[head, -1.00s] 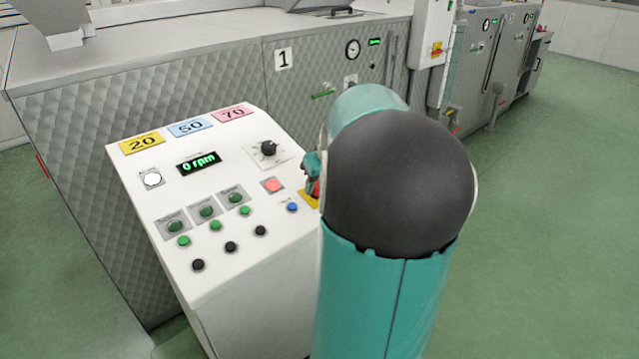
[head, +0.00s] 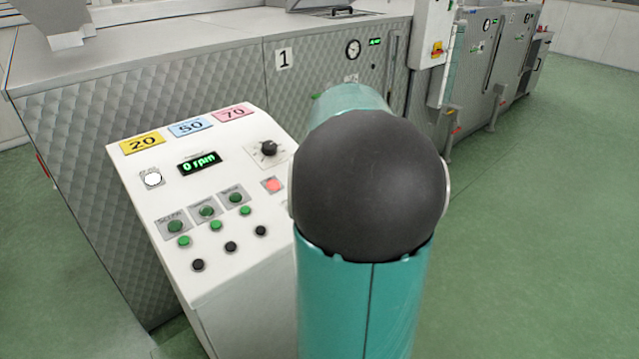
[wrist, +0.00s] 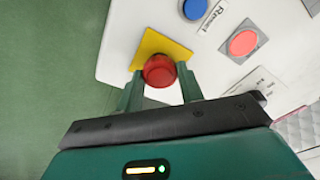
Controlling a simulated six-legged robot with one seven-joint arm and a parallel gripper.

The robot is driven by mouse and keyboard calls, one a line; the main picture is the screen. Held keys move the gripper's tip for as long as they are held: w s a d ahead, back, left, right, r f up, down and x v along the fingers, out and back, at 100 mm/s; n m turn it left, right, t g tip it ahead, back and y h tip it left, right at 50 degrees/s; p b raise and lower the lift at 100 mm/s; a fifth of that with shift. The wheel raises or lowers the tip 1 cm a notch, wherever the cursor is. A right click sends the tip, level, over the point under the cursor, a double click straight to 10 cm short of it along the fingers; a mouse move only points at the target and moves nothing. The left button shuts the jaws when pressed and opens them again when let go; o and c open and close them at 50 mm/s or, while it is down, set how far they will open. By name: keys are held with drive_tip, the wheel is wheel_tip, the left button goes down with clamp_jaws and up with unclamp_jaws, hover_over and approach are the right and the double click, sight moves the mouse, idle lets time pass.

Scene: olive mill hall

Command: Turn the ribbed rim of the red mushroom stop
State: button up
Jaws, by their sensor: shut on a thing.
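The red mushroom stop (wrist: 159,70) sits on a yellow plate (wrist: 150,44) near the panel's edge in the wrist view. My gripper (wrist: 160,84) has one finger on each side of the stop and is shut on its rim. In the head view my arm hides the stop, the yellow plate and my gripper.
The white control panel (head: 222,265) carries a black knob (head: 268,149), a display reading 0 rpm (head: 200,163) and several buttons. Green floor is clear at right.

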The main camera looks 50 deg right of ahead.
drive_tip(key=shift+m, duration=0.5)
drive_tip(key=o, duration=1)
drive_tip(key=v, duration=1.4)
drive_tip(key=shift+w, duration=0.1)
